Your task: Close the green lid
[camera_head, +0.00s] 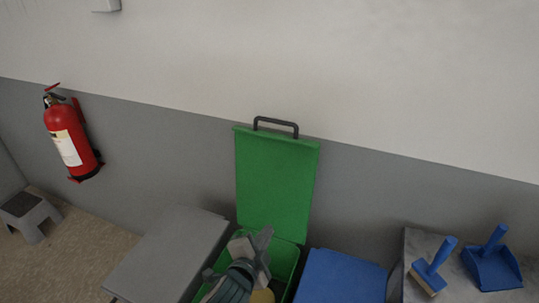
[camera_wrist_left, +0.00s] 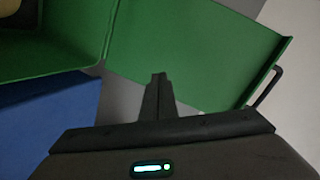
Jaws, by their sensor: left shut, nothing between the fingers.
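The green lid (camera_head: 275,180) stands open and upright against the wall, with a dark handle (camera_head: 276,125) along its top edge. It is hinged at the back of a green bin (camera_head: 287,262), which has something yellowish inside. My left gripper (camera_head: 262,240) is shut and empty, over the bin opening and in front of the lower part of the lid. In the left wrist view, the gripper's shut fingers (camera_wrist_left: 158,80) show against the green lid (camera_wrist_left: 195,50), and the handle (camera_wrist_left: 265,88) is to their right. I cannot tell whether the fingers touch the lid. My right gripper is not in view.
A grey closed lid (camera_head: 165,258) is left of the green bin and a blue one (camera_head: 342,278) is right of it. A brush (camera_head: 433,265) and blue dustpan (camera_head: 492,265) lie on a grey surface. A fire extinguisher (camera_head: 70,140) hangs on the wall; a step stool (camera_head: 30,212) stands far left.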

